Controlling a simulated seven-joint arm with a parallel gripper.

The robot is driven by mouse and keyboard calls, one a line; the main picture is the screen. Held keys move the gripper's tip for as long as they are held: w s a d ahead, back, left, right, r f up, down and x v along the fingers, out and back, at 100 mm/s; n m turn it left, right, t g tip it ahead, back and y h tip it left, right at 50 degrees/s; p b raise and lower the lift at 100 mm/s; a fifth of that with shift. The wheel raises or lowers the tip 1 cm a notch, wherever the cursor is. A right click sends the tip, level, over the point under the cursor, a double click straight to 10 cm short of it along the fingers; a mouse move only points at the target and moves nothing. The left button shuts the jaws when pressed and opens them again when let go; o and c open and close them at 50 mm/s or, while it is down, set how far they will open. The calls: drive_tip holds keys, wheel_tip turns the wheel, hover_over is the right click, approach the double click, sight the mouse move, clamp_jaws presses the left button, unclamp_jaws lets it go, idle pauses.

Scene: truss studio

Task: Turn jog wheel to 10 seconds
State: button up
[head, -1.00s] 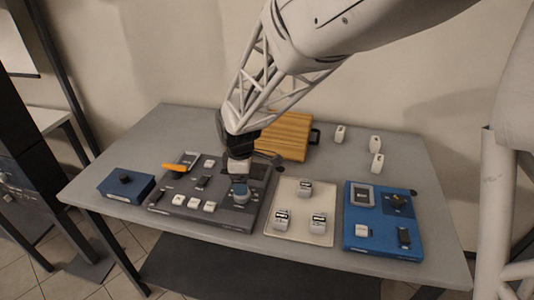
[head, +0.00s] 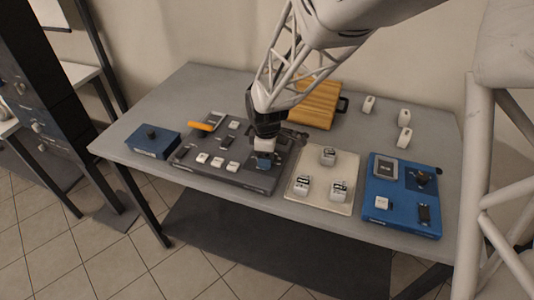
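My gripper (head: 265,146) points down over the right part of the dark grey control panel (head: 228,182). A blue-grey round knob (head: 264,160), which looks like the jog wheel, is right under the fingers and partly hidden by them. The fingers are at or very near the knob; I cannot tell whether they touch or grip it. The panel's small display is largely hidden behind the gripper, and I cannot read any value.
Left of the panel is a blue box with a black knob (head: 151,133). An orange-handled tool (head: 201,126) lies at the panel's back left. To the right are a cream tray (head: 319,200) with white blocks and a blue panel (head: 401,218). A wooden board (head: 319,103) lies behind.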

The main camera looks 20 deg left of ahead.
drive_tip(key=c, duration=0.6)
drive_tip(key=shift+m, duration=0.5)
drive_tip(key=shift+s+m, duration=0.1)
drive_tip(key=shift+m, duration=2.3)
drive_tip(key=o, duration=0.9)
drive_tip(key=shift+r, duration=0.15)
drive_tip(key=shift+r, duration=3.8)
